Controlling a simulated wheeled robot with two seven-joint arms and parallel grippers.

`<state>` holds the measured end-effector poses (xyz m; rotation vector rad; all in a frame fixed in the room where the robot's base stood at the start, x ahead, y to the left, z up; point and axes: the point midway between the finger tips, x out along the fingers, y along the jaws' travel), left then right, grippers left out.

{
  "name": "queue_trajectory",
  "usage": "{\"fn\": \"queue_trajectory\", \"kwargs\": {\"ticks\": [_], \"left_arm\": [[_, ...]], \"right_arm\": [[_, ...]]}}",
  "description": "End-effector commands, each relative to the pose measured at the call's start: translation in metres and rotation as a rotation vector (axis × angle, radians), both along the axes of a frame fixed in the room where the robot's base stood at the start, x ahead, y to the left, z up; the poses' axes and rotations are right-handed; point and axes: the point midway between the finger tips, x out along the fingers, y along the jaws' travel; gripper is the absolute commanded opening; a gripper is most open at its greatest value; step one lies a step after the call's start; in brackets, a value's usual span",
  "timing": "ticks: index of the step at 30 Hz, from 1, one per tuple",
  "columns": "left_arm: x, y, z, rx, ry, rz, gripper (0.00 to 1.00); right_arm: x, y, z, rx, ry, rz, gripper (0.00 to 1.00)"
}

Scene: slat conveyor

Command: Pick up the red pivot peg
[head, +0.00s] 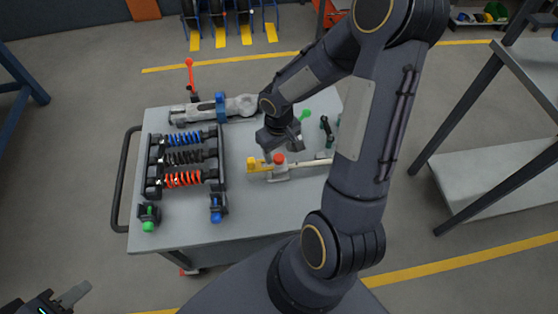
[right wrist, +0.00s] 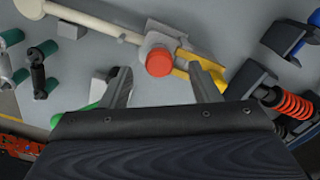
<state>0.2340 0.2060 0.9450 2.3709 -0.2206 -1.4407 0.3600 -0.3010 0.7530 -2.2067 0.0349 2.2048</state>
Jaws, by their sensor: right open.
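The red pivot peg (head: 279,159) shows as a round red cap standing in a grey block (head: 278,173) on the cart. A pale bar (head: 309,164) runs to the right of the block and a yellow piece (head: 256,165) sticks out to its left. In the right wrist view the red cap (right wrist: 159,63) lies just beyond and between the two fingertips. My right gripper (head: 283,150) is open and empty above the peg, apart from it as far as I can tell. My left gripper (head: 70,296) is at the bottom left corner, far from the cart and partly cut off.
On the cart top (head: 243,218), a black rack (head: 152,172) holds blue, black and red springs at the left. A grey arm with a blue clamp (head: 221,106) lies at the back. Green-ended parts (head: 305,114) stand near the right. The cart's front middle is clear.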

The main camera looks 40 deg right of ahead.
Motion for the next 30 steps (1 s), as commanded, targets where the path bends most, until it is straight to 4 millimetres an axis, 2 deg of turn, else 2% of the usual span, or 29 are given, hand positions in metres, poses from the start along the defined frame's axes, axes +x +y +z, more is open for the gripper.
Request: {"fn": "queue_trajectory", "kwargs": {"ticks": [3,6,14,26,30], "left_arm": [[0.000,0.000,-0.004,0.000,0.000,0.000,0.36],[0.000,0.000,-0.005,0.000,0.000,0.000,0.36],[0.000,0.000,-0.005,0.000,0.000,0.000,0.36],[0.000,0.000,-0.005,0.000,0.000,0.000,0.36],[0.000,0.000,-0.005,0.000,0.000,0.000,0.36]], "right_arm": [[-0.001,-0.001,-0.021,0.001,0.005,0.001,0.56],[-0.001,-0.001,-0.030,0.001,0.003,0.000,0.56],[0.000,-0.001,-0.031,0.000,0.001,-0.001,0.56],[0.000,-0.001,-0.031,0.000,0.000,0.000,0.07],[0.000,-0.001,-0.031,0.000,0.000,0.000,0.07]]}}
